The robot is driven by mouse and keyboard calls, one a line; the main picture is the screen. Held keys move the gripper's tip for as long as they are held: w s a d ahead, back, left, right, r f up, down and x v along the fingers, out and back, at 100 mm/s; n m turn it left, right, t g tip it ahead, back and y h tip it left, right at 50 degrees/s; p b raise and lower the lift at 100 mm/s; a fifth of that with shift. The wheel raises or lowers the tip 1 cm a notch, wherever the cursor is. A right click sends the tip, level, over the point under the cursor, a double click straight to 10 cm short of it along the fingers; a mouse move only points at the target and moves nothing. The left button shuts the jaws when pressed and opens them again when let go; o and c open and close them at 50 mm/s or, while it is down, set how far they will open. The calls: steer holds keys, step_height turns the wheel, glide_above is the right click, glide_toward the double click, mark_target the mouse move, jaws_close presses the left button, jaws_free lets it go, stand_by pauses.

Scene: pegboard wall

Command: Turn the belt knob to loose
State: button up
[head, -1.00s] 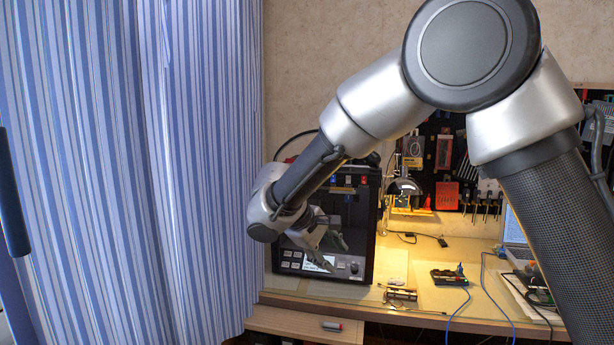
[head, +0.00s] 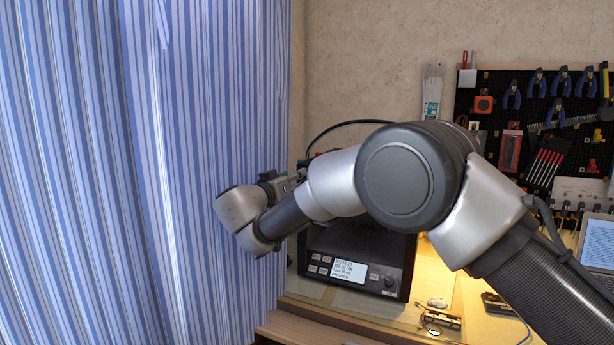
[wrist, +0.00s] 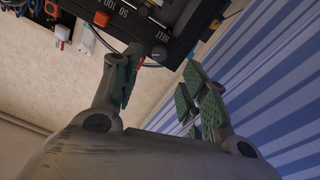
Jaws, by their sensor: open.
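The belt knob (wrist: 159,52) is a small dark round knob below a "BELT" label on the black frame of the printer, at the top of the wrist view. My gripper (wrist: 164,68) is open with green pads, one finger left of the knob and the other to its right. I cannot tell how far the knob is from the pads. In the head view my gripper (head: 288,182) is small and partly hidden by my arm, near the printer's upper part. The belt knob cannot be made out in the head view. The knob's setting is unreadable.
The black printer (head: 318,243) stands on the bench with a lit screen (head: 349,271) and another knob (head: 389,281) on its front. A striped curtain (head: 150,170) hangs close to the left. A tool pegboard (head: 560,125) and a laptop (head: 597,245) are at right.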

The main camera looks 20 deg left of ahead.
steer(key=w, duration=0.7)
steer(key=shift+d, duration=0.35)
jaws_close()
